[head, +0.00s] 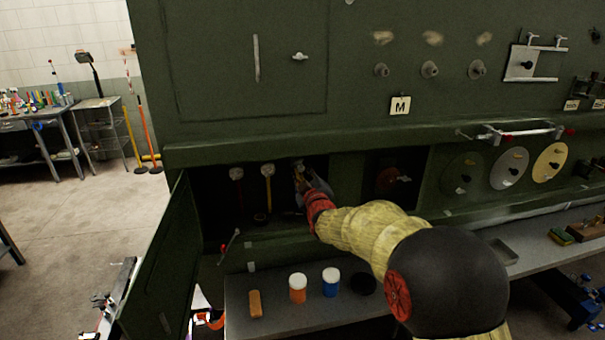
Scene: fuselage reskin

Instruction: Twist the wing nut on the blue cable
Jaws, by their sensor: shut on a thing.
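My gripper (301,178) reaches into the dark open recess of the green panel. It is shut at the pale wing nut (298,165) at the top of the rightmost of three hanging cables. The gripper and my wrist hide most of that cable, so its blue colour cannot be made out. Left of it, a yellow cable (267,188) and a dark reddish cable (238,190) hang from similar pale fittings. The exact contact between the fingers and the wing nut is small and dark.
An open green door (160,265) stands left of the recess. Below, a grey shelf (275,325) holds an orange block (255,303), an orange jar (298,289) and a blue jar (331,283). A red-tipped lever (229,246) sticks out at the recess's lower left.

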